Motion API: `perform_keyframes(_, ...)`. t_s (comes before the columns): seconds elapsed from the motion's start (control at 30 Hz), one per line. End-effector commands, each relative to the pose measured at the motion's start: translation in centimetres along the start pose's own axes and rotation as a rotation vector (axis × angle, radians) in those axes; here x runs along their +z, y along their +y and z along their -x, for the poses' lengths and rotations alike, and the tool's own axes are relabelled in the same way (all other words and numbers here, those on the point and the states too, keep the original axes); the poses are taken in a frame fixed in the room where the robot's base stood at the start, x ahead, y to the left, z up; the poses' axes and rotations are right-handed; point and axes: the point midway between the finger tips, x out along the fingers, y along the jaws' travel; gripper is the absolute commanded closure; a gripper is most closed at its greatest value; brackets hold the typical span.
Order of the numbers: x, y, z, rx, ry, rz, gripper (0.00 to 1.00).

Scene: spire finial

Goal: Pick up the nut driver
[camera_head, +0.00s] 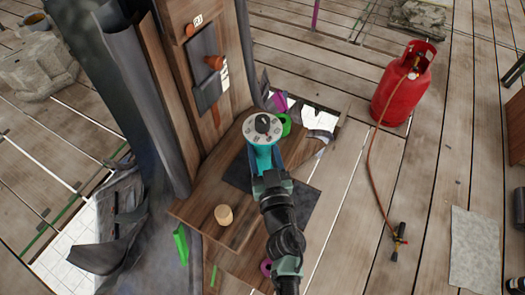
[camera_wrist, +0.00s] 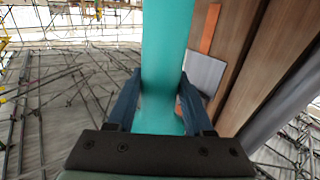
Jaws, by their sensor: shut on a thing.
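The teal object between my fingers, which I take to be the nut driver (camera_head: 263,157), has a wide grey round top with small dark marks and a black knob in the middle. In the wrist view the nut driver (camera_wrist: 166,70) is a long teal body running up out of the top of the picture. My gripper (camera_head: 266,168) is shut on its body, with one blue finger on each side; the gripper (camera_wrist: 160,108) also shows in the wrist view. The nut driver's lower end is hidden by my gripper and arm in the head view.
A wooden post (camera_head: 180,80) with an orange-knobbed grey plate (camera_head: 211,88) stands left of my gripper. A wooden board (camera_head: 190,210) carries a small round wooden piece (camera_head: 223,215). A red gas cylinder (camera_head: 400,85) with a hose stands at right. Planks between are mostly clear.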

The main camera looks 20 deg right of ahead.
Motion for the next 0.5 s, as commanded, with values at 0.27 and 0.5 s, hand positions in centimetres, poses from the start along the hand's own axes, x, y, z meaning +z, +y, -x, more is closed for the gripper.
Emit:
perform_keyframes(0.27, -0.5, 0.0, -0.1, -0.002, 0.008, 0.001, 1.00)
perform_keyframes(0.5, -2.8, -0.1, -0.1, -0.003, 0.009, 0.002, 1.00)
